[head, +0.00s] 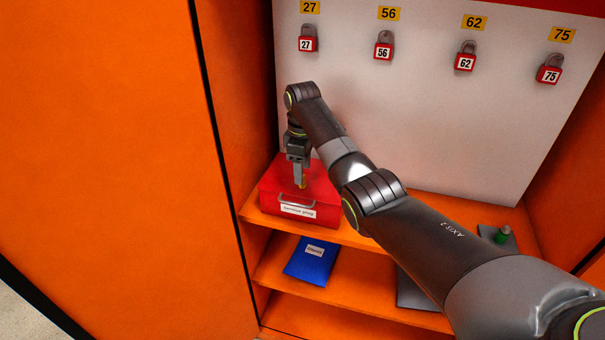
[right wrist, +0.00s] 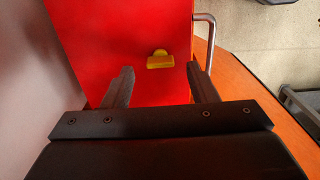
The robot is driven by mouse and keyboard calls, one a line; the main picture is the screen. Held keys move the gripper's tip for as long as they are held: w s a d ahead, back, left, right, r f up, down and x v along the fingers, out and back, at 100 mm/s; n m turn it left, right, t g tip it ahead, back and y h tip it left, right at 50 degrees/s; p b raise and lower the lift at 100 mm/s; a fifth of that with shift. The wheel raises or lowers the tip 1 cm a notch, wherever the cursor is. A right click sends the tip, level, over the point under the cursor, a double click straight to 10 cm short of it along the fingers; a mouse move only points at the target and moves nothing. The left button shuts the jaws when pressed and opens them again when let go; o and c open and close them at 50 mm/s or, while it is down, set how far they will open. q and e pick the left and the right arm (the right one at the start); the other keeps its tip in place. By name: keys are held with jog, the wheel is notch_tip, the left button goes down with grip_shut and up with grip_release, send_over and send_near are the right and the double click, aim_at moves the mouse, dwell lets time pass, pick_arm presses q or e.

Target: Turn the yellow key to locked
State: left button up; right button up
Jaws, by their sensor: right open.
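A red box (head: 270,196) with a grey handle and a white label on its front stands on the orange shelf. The yellow key (right wrist: 160,60) is on the red top face of the box. In the head view the yellow key (head: 303,186) shows only as a small bit beside my fingers. My right gripper (head: 299,182) points down over the box top. In the right wrist view my right gripper (right wrist: 160,82) is open, with the key ahead of and between its two fingertips, apart from both. My left gripper is not in view.
Red padlocks, such as padlock 56 (head: 383,46), hang on the white back panel (head: 440,110). A blue folder (head: 311,261) lies on the lower shelf. A green-topped item (head: 502,236) stands at the right. The orange cabinet wall (head: 235,100) is close on the left.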

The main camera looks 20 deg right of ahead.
jog(key=shift+f, duration=1.4)
jog(key=shift+c, duration=0.3)
jog(key=c, duration=0.9)
